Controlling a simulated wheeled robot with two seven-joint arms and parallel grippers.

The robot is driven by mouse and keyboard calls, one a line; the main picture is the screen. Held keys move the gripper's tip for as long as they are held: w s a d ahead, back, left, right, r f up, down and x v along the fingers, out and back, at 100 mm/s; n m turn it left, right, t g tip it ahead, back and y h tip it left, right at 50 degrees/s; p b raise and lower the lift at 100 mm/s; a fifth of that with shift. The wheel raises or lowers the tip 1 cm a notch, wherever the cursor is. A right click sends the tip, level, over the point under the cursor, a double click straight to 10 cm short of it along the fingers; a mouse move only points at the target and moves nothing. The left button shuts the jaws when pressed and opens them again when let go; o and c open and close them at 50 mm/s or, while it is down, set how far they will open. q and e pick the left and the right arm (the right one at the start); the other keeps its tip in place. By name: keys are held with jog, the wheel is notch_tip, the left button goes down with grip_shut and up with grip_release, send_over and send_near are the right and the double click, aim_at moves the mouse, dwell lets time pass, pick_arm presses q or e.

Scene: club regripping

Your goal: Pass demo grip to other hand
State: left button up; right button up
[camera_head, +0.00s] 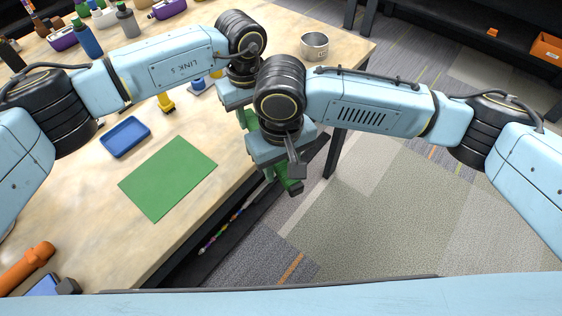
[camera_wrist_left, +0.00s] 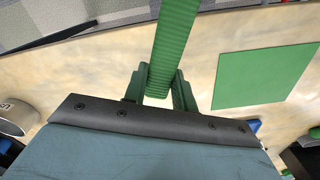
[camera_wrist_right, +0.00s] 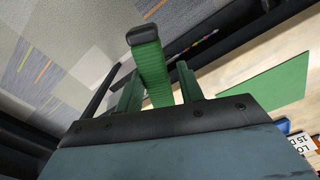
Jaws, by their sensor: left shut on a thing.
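The demo grip is a green ribbed bar with a black end cap. In the head view its green part (camera_head: 251,119) shows between my two grippers, which partly hide it. My left gripper (camera_wrist_left: 160,92) is shut on the grip (camera_wrist_left: 172,45) in the left wrist view. In the right wrist view the grip (camera_wrist_right: 153,72) runs between the fingers of my right gripper (camera_wrist_right: 158,90), its black cap pointing away. The right fingers stand apart with small gaps beside the grip, so this gripper looks open around it. Both grippers are close together beyond the table's edge.
A green mat (camera_head: 168,177) and a blue tray (camera_head: 125,137) lie on the wooden table. A metal cup (camera_head: 314,46) stands near the far right corner. Several bottles stand at the back left. An orange object (camera_head: 25,268) lies at the near left. Open carpet is at the right.

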jog(key=c, duration=0.5)
pick_arm(q)
jog(key=o, duration=0.5)
pick_arm(e)
jog(key=shift+c, duration=0.8)
pick_arm(q)
jog(key=o, duration=0.5)
